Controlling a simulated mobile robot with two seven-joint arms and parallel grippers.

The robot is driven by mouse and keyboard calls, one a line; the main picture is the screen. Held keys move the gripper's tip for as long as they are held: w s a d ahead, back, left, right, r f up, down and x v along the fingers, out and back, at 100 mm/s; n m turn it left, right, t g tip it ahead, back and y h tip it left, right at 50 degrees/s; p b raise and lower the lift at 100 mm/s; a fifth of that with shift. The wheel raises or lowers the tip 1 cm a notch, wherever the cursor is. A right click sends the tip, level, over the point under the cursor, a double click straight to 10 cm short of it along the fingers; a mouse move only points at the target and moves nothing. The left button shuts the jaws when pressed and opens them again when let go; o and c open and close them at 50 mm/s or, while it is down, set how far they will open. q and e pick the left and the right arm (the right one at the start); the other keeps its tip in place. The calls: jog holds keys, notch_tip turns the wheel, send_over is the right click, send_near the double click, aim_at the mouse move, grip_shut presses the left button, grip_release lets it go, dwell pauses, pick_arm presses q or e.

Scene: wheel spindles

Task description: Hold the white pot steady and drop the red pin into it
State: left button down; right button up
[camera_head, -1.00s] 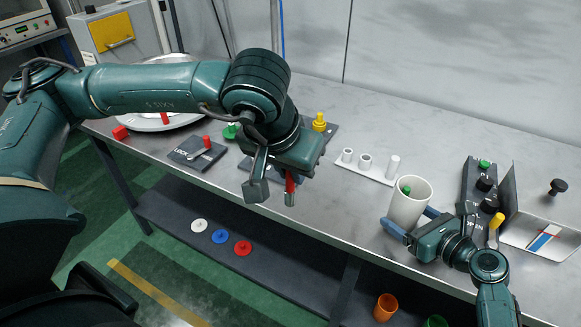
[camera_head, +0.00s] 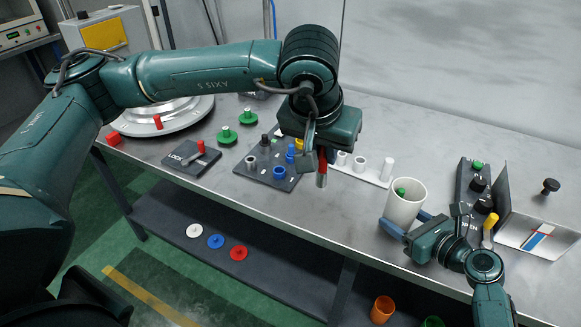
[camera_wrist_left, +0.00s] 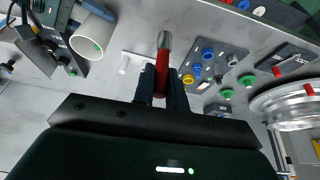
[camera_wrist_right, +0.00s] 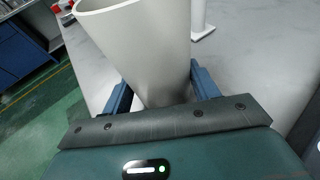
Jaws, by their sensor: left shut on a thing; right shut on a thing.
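The white pot (camera_head: 405,208) stands upright on the right part of the table, with a green piece (camera_head: 400,192) showing inside it. My right gripper (camera_head: 407,229) is shut around the pot; the pot (camera_wrist_right: 145,45) fills the space between the blue fingers in the right wrist view. My left gripper (camera_head: 315,152) is shut on the red pin (camera_head: 322,165) and holds it in the air, left of the pot. The pin has a grey metal end, seen in the left wrist view (camera_wrist_left: 163,68). The pot (camera_wrist_left: 90,38) is apart from the pin there.
Behind the held pin is a white rack (camera_head: 362,170) with pegs. A dark board (camera_head: 270,172) with coloured parts, green knobs (camera_head: 227,136) and a lock plate (camera_head: 190,157) lie further left. A dark control box (camera_head: 476,190) stands right of the pot. Table between board and pot is clear.

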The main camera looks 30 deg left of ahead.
pick_arm(q)
jog(key=w+d+r, duration=0.2)
jog(key=w+d, duration=0.3)
jog(key=d, duration=0.2)
jog(key=w+d+r, duration=0.3)
jog(key=w+d, duration=0.2)
jog(key=d, duration=0.2)
notch_tip(320, 180, down, 6)
jog(key=shift+w+a, duration=0.15)
jog(key=shift+w, duration=0.05)
jog(key=c, duration=1.3)
grip_release()
jog(key=shift+c, duration=0.2)
jog(key=v, duration=1.2)
